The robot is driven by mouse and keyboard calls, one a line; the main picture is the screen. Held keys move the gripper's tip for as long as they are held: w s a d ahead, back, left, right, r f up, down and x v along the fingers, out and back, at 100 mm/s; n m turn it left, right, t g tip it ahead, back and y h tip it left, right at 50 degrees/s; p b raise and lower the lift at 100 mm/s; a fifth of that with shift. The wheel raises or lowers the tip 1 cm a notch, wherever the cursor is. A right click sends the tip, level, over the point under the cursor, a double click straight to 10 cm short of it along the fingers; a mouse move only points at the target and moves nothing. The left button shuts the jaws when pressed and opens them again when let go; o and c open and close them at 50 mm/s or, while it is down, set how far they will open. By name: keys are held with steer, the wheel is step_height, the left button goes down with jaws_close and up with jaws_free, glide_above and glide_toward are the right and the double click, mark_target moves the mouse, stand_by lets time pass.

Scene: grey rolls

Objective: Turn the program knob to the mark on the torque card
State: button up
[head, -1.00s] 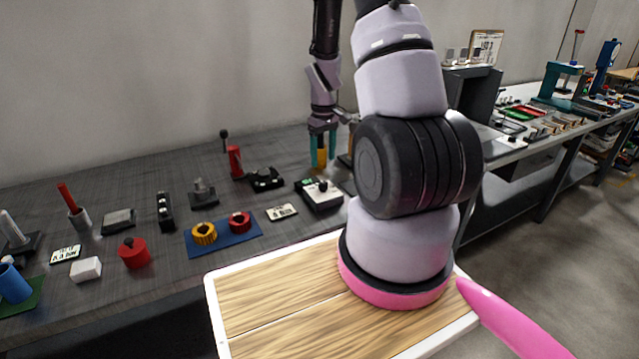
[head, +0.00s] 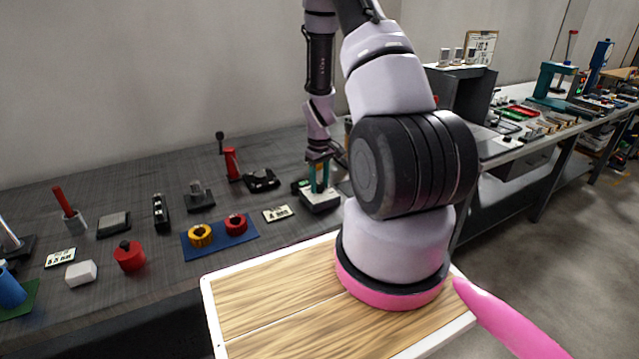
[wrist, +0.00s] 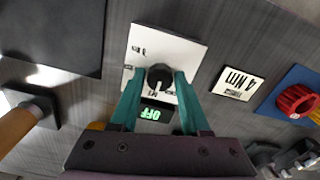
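The black program knob (wrist: 159,77) sits on a white panel (wrist: 172,45) with small dark marks around it, too small to read surely. A light line on the knob points towards the lower edge. A small display (wrist: 150,114) glows green with "OFF". The torque card (wrist: 238,83) reads "4 Nm" and lies right of the panel; it also shows in the head view (head: 277,213). My gripper (wrist: 160,75) has its teal fingers on either side of the knob, seemingly with slight gaps. In the head view it is down over the knob box (head: 320,203).
A blue mat (head: 219,243) with yellow and red rings lies left of the card. A dark flat block (wrist: 50,35) and a post with a tan cylinder (wrist: 20,128) stand left of the panel in the wrist view. Bare bench surrounds the panel.

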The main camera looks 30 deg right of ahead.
jaws_close()
steer(key=m, duration=0.4)
steer(key=shift+m, duration=1.9)
steer(key=o, duration=0.5)
jaws_free()
steer(key=shift+o, duration=0.2)
